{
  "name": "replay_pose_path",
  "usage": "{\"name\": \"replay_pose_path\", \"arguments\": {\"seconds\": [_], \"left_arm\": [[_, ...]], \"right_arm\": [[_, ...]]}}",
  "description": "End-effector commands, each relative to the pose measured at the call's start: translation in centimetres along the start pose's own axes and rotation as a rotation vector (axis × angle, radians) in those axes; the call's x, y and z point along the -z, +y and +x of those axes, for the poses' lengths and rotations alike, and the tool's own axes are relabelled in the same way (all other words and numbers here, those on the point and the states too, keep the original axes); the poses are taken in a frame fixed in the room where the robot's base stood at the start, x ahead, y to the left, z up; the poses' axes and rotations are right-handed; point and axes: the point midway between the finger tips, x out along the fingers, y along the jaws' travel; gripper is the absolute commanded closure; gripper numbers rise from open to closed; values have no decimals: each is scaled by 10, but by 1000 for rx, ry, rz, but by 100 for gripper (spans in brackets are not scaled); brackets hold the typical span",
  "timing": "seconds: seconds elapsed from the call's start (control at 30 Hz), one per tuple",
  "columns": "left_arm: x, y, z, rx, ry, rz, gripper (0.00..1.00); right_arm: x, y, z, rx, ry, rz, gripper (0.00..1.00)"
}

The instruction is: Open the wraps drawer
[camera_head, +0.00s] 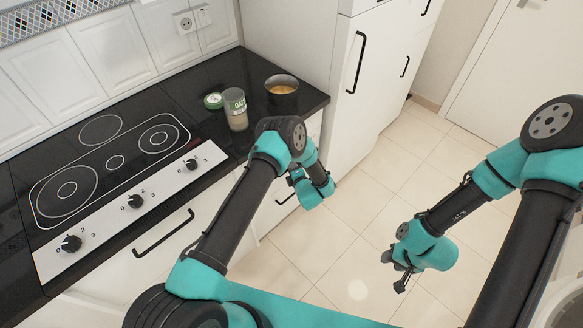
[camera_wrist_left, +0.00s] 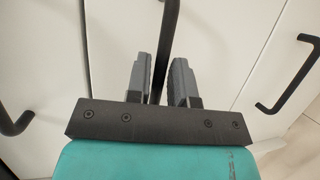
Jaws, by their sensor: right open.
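A white drawer front with a black bar handle (camera_head: 285,198) is under the counter, beside my left gripper (camera_head: 299,179); I take it as the wraps drawer, though no label shows. The drawer front looks flush with the cabinet. In the left wrist view the two grey fingers of my left gripper (camera_wrist_left: 162,82) stand apart, one on each side of a black handle bar (camera_wrist_left: 166,40). Gaps show between bar and fingers. My arm hides part of the drawer in the head view. My right gripper (camera_head: 398,270) is open and empty above the floor.
A black cooktop (camera_head: 115,160) with knobs lies at left. A tall white cabinet (camera_head: 345,90) adjoins the counter. The tiled floor (camera_head: 330,240) is clear.

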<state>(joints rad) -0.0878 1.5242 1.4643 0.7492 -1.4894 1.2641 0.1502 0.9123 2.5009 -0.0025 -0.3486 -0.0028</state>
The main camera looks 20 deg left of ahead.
Motion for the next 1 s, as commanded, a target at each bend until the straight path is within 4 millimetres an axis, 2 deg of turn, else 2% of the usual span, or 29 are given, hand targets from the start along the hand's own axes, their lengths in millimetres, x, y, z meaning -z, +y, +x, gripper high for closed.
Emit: {"name": "replay_pose_path", "arguments": {"seconds": [0.13,0.4,0.63,1.0], "left_arm": [[0,0,9,-1,1,1,79],[0,0,10,0,0,1,79],[0,0,9,0,0,1,100],[0,0,9,-1,0,1,100]], "right_arm": [[0,0,0,0,0,0,57],[0,0,0,0,0,0,57],[0,0,0,0,0,0,57],[0,0,0,0,0,0,57]]}}
